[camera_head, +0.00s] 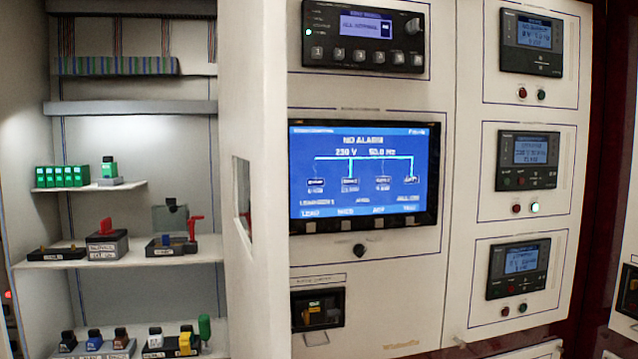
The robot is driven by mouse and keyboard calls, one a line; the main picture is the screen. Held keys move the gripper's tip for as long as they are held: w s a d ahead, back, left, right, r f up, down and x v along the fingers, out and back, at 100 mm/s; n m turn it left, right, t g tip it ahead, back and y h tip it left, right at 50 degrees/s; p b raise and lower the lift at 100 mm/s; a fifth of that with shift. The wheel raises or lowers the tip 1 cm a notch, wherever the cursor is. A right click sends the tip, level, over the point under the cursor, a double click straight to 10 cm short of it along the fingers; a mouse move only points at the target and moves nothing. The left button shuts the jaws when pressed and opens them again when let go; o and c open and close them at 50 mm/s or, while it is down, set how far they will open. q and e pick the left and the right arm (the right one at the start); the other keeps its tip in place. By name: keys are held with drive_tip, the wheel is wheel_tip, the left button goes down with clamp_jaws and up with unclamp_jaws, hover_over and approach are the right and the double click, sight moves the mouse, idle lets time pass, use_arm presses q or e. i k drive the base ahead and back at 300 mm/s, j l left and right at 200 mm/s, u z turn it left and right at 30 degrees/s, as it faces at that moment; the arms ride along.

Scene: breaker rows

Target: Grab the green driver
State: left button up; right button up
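An upright green handle (204,327) stands at the right end of the lower row in the open cabinet at left; it looks like the green driver, but its lower part is not clear. Another green piece (109,167) stands on a small grey block on the upper small shelf, beside a row of green modules (62,176). Neither of my grippers is in view.
The middle shelf (140,254) holds a red-handled switch (194,228), a grey block with a red top (106,240) and a dark low block. Several coloured knobs sit in the lower row. An open white door (258,300) stands beside the cabinet, left of the screen panel (363,175).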

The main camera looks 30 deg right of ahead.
sight(205, 328)
drive_tip(key=l, duration=0.4)
drive_tip(key=k+l, duration=0.1)
drive_tip(key=l, duration=0.3)
drive_tip(key=j+z, duration=0.45)
drive_tip(key=j, duration=1)
drive_tip(key=i+j+u, duration=0.2)
drive_tip(key=i+j, duration=0.45)
drive_tip(key=j, duration=0.1)
